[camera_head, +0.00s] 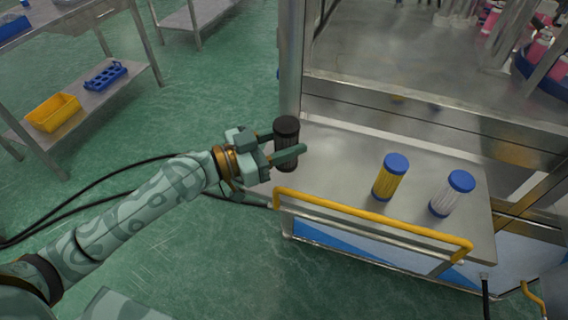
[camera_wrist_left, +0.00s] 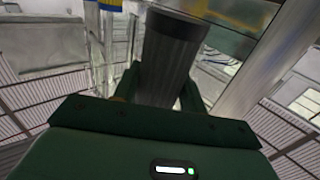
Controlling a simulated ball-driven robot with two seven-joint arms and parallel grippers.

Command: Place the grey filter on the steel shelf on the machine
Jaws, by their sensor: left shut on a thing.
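The grey filter (camera_head: 286,127) is a dark ribbed cylinder with a black cap. My left gripper (camera_head: 288,155) is shut on it and holds it roughly upright at the left end of the steel shelf (camera_head: 335,160). I cannot tell whether its base touches the shelf. In the left wrist view the filter (camera_wrist_left: 170,60) stands between the fingers. A yellow filter with a blue cap (camera_head: 390,178) and a white filter with a blue cap (camera_head: 452,193) stand on the shelf to the right. My right gripper is not in view.
A yellow rail (camera_head: 370,222) runs along the shelf's front edge. A steel post (camera_head: 291,60) rises behind the held filter. The machine (camera_head: 400,60) stands behind the shelf. The shelf's middle is clear. A side table at left holds a yellow bin (camera_head: 52,112) and a blue rack (camera_head: 106,76).

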